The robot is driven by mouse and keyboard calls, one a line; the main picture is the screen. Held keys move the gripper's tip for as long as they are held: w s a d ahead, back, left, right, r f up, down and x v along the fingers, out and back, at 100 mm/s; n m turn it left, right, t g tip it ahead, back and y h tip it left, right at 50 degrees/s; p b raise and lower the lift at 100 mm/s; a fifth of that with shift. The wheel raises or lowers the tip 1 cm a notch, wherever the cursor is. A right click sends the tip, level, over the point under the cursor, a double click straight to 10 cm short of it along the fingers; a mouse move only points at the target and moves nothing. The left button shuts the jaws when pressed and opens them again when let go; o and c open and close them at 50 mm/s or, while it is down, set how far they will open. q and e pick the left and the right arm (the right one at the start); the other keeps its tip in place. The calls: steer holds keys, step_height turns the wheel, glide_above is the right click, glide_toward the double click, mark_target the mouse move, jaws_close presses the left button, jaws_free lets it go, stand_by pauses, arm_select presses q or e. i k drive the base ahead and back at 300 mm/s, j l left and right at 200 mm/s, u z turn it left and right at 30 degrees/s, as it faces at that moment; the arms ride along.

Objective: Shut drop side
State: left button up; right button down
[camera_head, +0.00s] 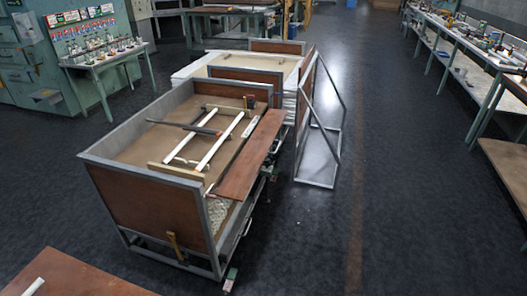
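A grey metal-framed cart (184,181) stands in the middle, with a brown front end panel (150,204), a brown far end panel (246,81) and a raised left side. Its right long side is the drop side; I see no upright panel along it. A long brown board (252,156) lies along that side near the top, sloping slightly; I cannot tell whether it is the drop side panel. A latch-like tan piece (175,245) sits low on the front panel. Neither of my grippers is in view.
White tubes (217,141) and dark bars lie in the cart. Behind it stands another cart (250,62), with an open grey frame (319,155) to its right. A brown surface (80,279) fills the lower left.

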mark_target(236, 186)
steer(key=i+l+u, duration=0.1)
steer(key=u, duration=0.25)
steer(key=i+l+u, duration=0.15)
steer(key=u, duration=0.25)
steer(key=l+u, duration=0.2)
steer(key=u, duration=0.15)
steer(key=i, duration=0.05)
